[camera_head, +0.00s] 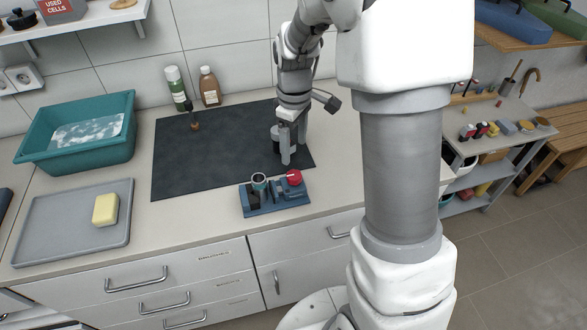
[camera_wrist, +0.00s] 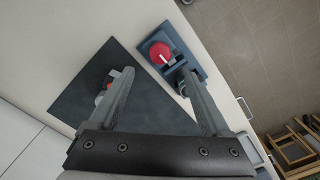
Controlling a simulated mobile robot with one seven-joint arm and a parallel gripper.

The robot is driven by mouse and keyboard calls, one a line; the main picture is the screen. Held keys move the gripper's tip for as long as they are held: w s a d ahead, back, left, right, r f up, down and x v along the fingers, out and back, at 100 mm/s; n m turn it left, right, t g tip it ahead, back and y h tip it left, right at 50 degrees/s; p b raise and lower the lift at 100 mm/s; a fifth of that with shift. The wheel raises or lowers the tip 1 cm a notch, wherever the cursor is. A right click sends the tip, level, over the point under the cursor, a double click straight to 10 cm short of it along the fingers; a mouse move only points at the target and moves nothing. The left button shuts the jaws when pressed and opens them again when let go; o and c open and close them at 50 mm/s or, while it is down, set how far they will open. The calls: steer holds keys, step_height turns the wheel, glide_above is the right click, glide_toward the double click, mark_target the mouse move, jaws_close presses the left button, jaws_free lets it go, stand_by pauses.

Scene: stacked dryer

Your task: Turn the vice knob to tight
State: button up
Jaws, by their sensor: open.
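The small blue vice (camera_head: 275,206) stands at the front edge of the dark mat, near the counter's front. Its round red knob (camera_head: 294,177) is on its right side; in the wrist view the knob (camera_wrist: 161,52) shows a white line mark. A grey open cylinder (camera_head: 259,181) sits upright at the left part of the vice. My gripper (camera_head: 292,155) is open and points down behind the vice, above the mat. In the wrist view the fingers (camera_wrist: 158,76) are spread wide with nothing between them, and the knob lies beyond their tips, apart from them.
A dark mat (camera_head: 215,155) lies under my gripper. At the left are a teal basin (camera_head: 40,130) and a grey tray (camera_head: 60,240) with a yellow sponge (camera_head: 106,209). The mat's middle is clear.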

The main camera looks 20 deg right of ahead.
mark_target(294, 175)
step_height(294, 175, down, 10)
steer(key=shift+r, duration=0.1)
stand_by(0.4)
jaws_close()
